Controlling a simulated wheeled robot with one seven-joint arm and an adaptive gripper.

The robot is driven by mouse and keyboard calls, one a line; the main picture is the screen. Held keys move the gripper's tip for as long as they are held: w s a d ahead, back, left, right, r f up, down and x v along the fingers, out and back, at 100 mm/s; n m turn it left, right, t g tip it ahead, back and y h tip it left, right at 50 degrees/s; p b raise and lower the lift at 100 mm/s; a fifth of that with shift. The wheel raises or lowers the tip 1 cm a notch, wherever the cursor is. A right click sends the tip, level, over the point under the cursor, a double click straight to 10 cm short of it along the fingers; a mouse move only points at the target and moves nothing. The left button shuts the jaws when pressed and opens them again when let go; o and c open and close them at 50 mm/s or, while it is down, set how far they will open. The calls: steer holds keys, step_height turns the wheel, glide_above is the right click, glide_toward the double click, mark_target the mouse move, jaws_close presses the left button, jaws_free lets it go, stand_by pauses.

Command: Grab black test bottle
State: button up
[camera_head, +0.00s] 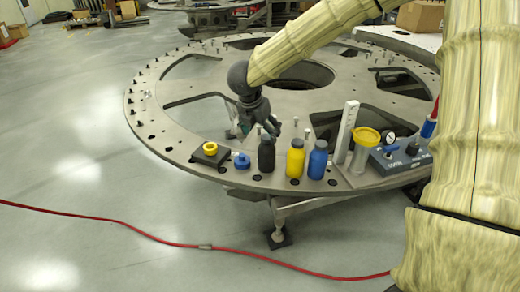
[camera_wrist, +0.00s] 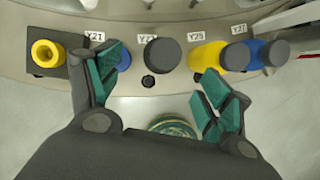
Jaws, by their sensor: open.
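The black test bottle (camera_head: 267,156) stands upright near the front edge of the round metal plate (camera_head: 185,150), left of a yellow bottle (camera_head: 295,160). In the wrist view the black bottle (camera_wrist: 163,55) shows its round dark cap, ahead of the space between my fingers. My gripper (camera_head: 257,130) is open and empty, with teal finger pads. In the head view it appears just behind and above the black bottle. In the wrist view my gripper (camera_wrist: 160,82) has its left finger partly covering a blue piece and its right finger close to the yellow bottle. No contact with the black bottle is clear.
Left of the black bottle are a blue piece (camera_head: 242,161) and a yellow ring on a dark block (camera_head: 210,152). A blue bottle (camera_head: 318,160), white upright bar (camera_head: 347,131), yellow-lidded jar (camera_head: 365,148) and control box (camera_head: 402,156) stand right. A red hose (camera_head: 150,236) crosses the floor.

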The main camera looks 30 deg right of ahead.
mark_target(263, 138)
steer(key=shift+w+f, duration=0.2)
steer(key=p+x, duration=0.1)
steer(key=x, duration=0.4)
steer(key=shift+d+f, duration=0.1)
steer(key=shift+s+d+f+p, duration=0.1)
steer(key=shift+s+f+p, duration=0.1)
steer(key=shift+f+p, duration=0.15)
steer(key=shift+s+p+x, duration=0.1)
steer(key=shift+p+x, duration=0.15)
steer(key=shift+x, duration=0.85)
steer(key=shift+s+p+x, duration=0.15)
steer(key=shift+p+x, duration=0.1)
steer(key=shift+x, duration=0.85)
steer(key=shift+f, duration=0.1)
steer(key=c, duration=1.5)
